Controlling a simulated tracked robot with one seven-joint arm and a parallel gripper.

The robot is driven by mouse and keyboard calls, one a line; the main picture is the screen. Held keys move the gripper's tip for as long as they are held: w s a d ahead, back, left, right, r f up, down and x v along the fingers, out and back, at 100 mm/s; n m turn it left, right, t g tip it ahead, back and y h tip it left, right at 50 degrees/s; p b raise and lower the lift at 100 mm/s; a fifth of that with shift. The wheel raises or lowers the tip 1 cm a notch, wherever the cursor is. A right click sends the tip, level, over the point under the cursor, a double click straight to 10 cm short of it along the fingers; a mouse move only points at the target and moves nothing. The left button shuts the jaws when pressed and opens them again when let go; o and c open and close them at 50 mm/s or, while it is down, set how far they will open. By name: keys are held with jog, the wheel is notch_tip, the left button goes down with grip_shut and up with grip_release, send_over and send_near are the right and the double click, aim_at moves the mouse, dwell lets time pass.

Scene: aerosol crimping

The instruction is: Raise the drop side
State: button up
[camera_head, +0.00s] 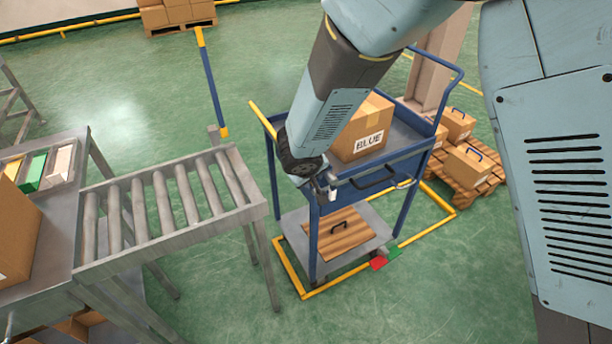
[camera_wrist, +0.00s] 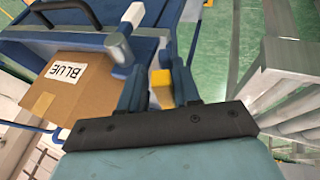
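A blue cart (camera_head: 405,150) stands in the middle of the body view. Its left side carries a yellow rail (camera_head: 264,118), apparently the drop side's top edge; my arm hides its near part. In the wrist view, my gripper (camera_wrist: 161,80) has its fingers close on both sides of a yellow bar (camera_wrist: 162,94), which fills the gap between them and looks like that rail. A pale latch-like bar (camera_wrist: 128,24) sits just beside the fingers, near the cart's corner.
A carton marked BLUE (camera_head: 364,126) stands on the cart's upper deck. A black handle (camera_head: 372,179) is on the cart's near side. A roller conveyor (camera_head: 165,205) stands close to the left. Cartons on a pallet (camera_head: 467,167) are behind right.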

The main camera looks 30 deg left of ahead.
jog(key=v, duration=1.3)
jog(key=shift+d+r, duration=0.1)
jog(key=w+d+r+m+h, duration=0.15)
jog(key=w+d+r, duration=0.3)
jog(key=d, duration=0.55)
jog(key=w+d+r+m, duration=0.3)
jog(key=d+r, duration=0.2)
jog(key=d, duration=0.4)
jog(key=w+d+r+m+h, duration=0.15)
jog(key=w+d+r, duration=0.3)
jog(key=d, duration=0.55)
jog(key=s+d+r+m, duration=0.3)
jog(key=s+d, duration=0.4)
jog(key=d, duration=0.4)
jog(key=s+d+r+m+y, duration=0.1)
jog(key=s+d+r+m, duration=0.2)
jog(key=s+d, duration=0.3)
jog(key=d, duration=0.5)
jog(key=shift+s+m, duration=0.3)
jog(key=shift+s, duration=0.05)
